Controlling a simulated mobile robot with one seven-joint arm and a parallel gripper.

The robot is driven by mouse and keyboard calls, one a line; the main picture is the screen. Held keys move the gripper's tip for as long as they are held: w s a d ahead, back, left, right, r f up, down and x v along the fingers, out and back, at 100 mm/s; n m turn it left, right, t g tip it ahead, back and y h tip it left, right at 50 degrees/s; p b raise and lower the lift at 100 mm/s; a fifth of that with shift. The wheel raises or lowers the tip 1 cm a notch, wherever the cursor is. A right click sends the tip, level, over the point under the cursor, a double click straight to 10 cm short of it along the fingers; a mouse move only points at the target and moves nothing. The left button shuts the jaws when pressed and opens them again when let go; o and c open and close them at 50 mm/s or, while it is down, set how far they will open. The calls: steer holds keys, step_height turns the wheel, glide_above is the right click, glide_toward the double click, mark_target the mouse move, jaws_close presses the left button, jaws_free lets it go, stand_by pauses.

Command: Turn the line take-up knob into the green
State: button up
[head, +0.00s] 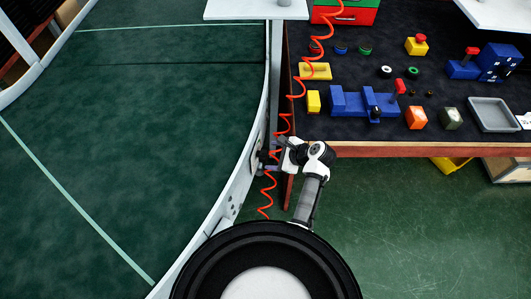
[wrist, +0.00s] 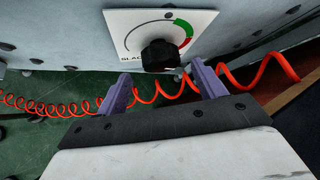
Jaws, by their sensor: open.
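The black take-up knob (wrist: 160,54) is on a white dial plate (wrist: 132,32) fixed to the conveyor's side, in the wrist view. The plate carries a grey arc, a green band (wrist: 183,24) at upper right and a red band below it. The word "SLACK" shows at its lower left, partly hidden. I cannot tell where the knob points. My gripper (wrist: 162,84) is open, its two purple fingers apart and just short of the knob, which lies ahead between them. In the head view my gripper (head: 267,160) is beside the conveyor's side; the knob is hard to make out there.
An orange coiled hose (wrist: 150,94) crosses behind my fingers, below the knob. In the head view the green curved conveyor (head: 170,120) is at left. A dark workbench (head: 455,90) with blue clamps, yellow blocks and a grey tray (head: 493,114) is at right.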

mark_target(267, 155)
steer(key=shift+x, duration=2.65)
steer(key=c, duration=1)
